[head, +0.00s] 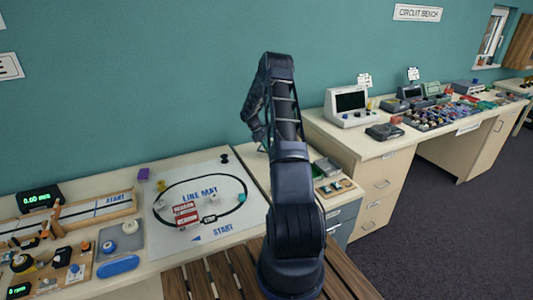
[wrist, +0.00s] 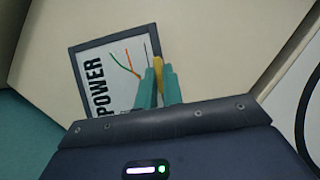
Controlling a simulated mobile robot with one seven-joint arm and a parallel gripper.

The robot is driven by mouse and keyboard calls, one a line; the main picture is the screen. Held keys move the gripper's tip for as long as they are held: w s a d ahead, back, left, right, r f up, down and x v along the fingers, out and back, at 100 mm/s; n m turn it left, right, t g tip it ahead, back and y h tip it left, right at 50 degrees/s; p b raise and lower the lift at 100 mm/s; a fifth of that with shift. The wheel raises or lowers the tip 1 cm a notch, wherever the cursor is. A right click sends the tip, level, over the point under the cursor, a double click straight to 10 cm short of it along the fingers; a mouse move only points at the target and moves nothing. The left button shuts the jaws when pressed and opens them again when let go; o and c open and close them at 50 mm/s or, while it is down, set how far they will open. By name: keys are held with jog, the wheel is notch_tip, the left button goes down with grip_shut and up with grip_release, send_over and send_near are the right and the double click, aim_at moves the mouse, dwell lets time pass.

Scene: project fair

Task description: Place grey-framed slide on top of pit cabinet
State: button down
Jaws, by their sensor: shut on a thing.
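In the wrist view, a grey-framed slide (wrist: 104,72) shows a white face with the word POWER and coloured wire lines. My gripper (wrist: 160,82) has teal fingers closed at the slide's right edge, around a narrow yellow piece that appears to be part of the slide. The slide is tilted in the picture, against a pale surface behind it; I cannot tell whether it touches that surface. In the head view, a low cabinet with grey drawers (head: 346,219), perhaps the pit cabinet, stands right of my arm. My arm hides part of its top, the gripper and the slide.
A line mat (head: 216,235) with small blocks lies on the left table. A wooden slatted surface (head: 343,284) is in front. The circuit bench with drawers (head: 375,197) stands to the right, crowded with instruments and parts. Small trays (head: 335,188) occupy the low cabinet's right side.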

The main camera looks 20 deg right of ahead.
aim_at(266, 152)
jog(key=shift+f, duration=1.8)
jog(key=c, duration=1.5)
grip_release()
jog(key=shift+f, duration=0.15)
jog(key=shift+c, duration=0.2)
